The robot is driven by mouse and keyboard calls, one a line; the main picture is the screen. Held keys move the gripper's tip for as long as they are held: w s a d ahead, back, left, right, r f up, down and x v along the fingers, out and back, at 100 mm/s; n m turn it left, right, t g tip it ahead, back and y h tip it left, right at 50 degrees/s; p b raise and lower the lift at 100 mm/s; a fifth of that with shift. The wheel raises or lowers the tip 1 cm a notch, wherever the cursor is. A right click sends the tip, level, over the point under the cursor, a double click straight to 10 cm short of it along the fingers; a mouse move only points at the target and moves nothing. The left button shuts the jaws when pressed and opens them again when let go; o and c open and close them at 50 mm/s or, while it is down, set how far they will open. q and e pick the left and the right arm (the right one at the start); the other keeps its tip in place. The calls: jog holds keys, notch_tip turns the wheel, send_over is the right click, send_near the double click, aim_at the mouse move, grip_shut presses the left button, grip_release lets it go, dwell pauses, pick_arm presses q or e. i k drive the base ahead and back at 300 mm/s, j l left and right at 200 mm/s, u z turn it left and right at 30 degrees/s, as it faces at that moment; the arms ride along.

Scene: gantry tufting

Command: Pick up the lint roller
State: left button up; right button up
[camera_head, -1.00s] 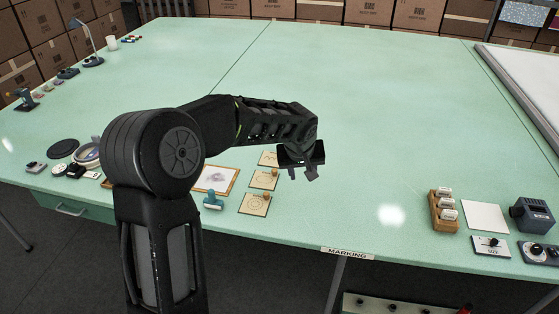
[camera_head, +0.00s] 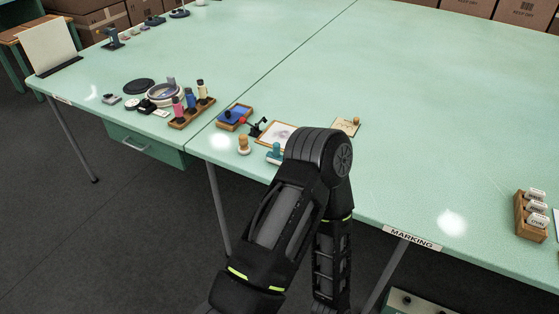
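I cannot pick out a lint roller among the small things on the green table (camera_head: 420,110). One black arm of mine, apparently the left, rises from the bottom edge to a bent elbow over the table's front edge. Its forearm hangs down in front of the table and runs toward the bottom of the picture. No fingertips show on it. My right arm and gripper are not in view.
Near the front edge stand a bottle rack (camera_head: 192,114), a blue ink pad (camera_head: 235,116), a wooden-handled stamp (camera_head: 243,145), a teal stamp (camera_head: 275,152) and a framed sheet (camera_head: 276,134). A stamp rack (camera_head: 531,216) stands at right. The table's middle is clear.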

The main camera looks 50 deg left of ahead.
aim_at(274, 157)
jog(key=j+u, duration=0.1)
jog(key=u, duration=1.55)
jog(key=i, duration=0.85)
jog(key=k+u, duration=0.15)
jog(key=i+l, duration=0.05)
